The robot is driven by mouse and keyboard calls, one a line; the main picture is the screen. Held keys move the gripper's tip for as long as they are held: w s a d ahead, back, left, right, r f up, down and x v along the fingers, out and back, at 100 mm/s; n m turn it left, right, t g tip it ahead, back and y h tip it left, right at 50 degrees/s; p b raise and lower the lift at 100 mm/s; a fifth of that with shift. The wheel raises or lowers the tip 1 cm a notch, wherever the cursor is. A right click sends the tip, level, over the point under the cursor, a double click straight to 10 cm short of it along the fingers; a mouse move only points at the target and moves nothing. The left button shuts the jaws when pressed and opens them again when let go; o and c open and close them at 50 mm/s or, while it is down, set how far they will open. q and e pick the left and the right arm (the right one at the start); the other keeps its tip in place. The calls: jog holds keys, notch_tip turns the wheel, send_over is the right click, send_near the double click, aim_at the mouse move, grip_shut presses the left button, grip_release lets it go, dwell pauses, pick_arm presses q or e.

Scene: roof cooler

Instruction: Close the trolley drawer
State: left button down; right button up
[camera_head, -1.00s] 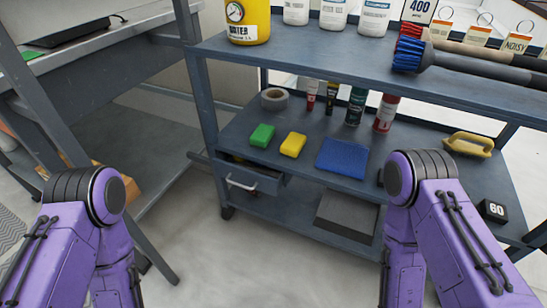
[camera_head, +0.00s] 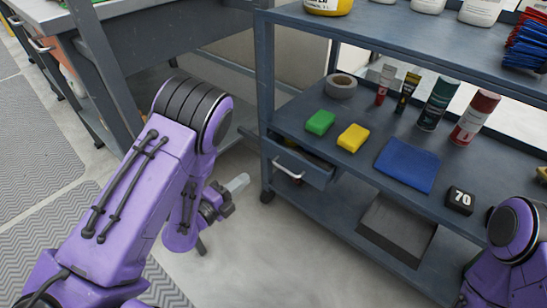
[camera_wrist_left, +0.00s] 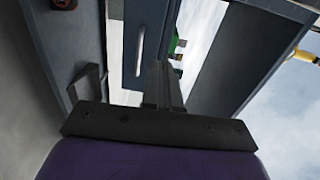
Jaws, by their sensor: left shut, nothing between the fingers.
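The trolley drawer (camera_head: 309,172) sits under the middle shelf at the trolley's left end. It stands partly open: its front is out from the frame and a strip of its inside shows. Its pale bar handle (camera_head: 288,169) faces the front left. My left gripper (camera_head: 238,183) is shut and empty, left of the handle and apart from it, pointing toward the trolley. In the left wrist view the shut fingers (camera_wrist_left: 162,88) point toward the drawer front (camera_wrist_left: 158,25), with the handle (camera_wrist_left: 140,50) just left of them. My right gripper is out of view; only part of that arm shows at the right edge.
The trolley's middle shelf (camera_head: 345,175) holds a green sponge (camera_head: 320,122), a yellow sponge (camera_head: 353,137), a blue cloth (camera_head: 408,165), tape (camera_head: 341,86) and several tubes. A workbench (camera_head: 185,30) stands at the back left. The floor before the trolley is clear.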

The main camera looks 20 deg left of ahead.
aim_at(280, 148)
pick_arm(q)
jog(key=b+x, duration=0.1)
jog(key=x, duration=1.3)
